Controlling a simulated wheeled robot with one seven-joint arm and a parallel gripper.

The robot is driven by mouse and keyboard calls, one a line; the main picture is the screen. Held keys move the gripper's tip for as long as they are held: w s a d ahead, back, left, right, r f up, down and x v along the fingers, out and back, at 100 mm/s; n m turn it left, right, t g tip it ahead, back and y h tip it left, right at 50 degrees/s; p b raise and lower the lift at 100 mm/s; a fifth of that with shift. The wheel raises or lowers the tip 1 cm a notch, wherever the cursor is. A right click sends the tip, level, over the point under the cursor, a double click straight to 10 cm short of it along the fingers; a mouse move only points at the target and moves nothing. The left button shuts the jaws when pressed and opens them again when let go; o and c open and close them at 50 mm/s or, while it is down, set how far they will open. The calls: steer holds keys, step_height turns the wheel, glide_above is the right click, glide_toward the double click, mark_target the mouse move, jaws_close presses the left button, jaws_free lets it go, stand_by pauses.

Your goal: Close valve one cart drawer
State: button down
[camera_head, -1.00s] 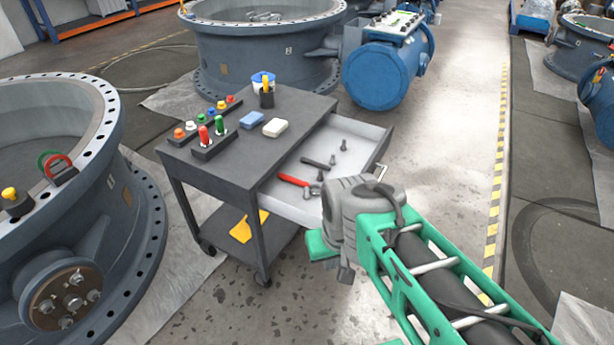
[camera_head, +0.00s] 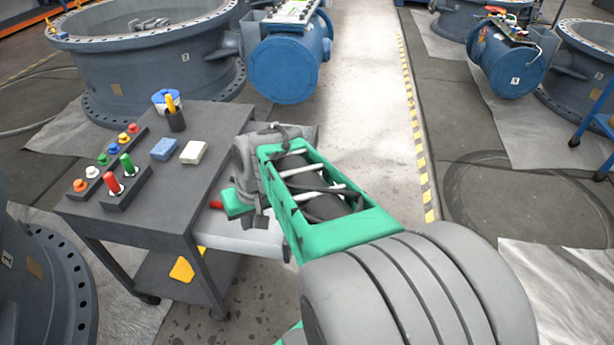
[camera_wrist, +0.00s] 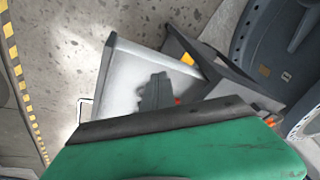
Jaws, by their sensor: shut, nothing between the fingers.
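The dark grey cart (camera_head: 218,135) stands left of my arm in the head view. Its light grey drawer (camera_head: 255,238) sticks out on the right, open, with much of it hidden behind my arm. A red tool handle (camera_head: 216,204) shows inside. In the wrist view the drawer (camera_wrist: 128,80) extends from the cart, with its handle (camera_wrist: 83,108) on the left end. My gripper (camera_head: 238,205) is shut and empty. It is over or beside the drawer near the cart's edge; contact cannot be told. Its green part (camera_wrist: 190,150) fills the lower wrist view.
Coloured buttons (camera_head: 112,185), a blue block (camera_head: 164,149), a white block (camera_head: 193,152) and a pen cup (camera_head: 176,120) are on the cart top. A large valve ring (camera_head: 150,65) and a blue cylinder (camera_head: 285,70) stand behind. The floor right of the arm (camera_head: 375,130) is free.

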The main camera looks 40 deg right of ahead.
steer(key=s+d+m+t, duration=0.2)
steer(key=d+m, duration=0.1)
steer(key=d, duration=1.1)
steer(key=s+d+m+t, duration=0.1)
steer(key=d+m+t, duration=0.15)
steer(key=d, duration=1.15)
steer(key=w+a+r+b+x, duration=0.1)
steer(key=b+x, duration=0.3)
steer(key=x, duration=0.8)
steer(key=shift+a+f+m+h, duration=0.25)
steer(key=shift+a+m+h, duration=0.15)
steer(key=shift+m, duration=0.05)
steer(key=shift+w+a+g, duration=0.1)
steer(key=shift+w+g, duration=0.1)
steer(key=shift+g, duration=0.05)
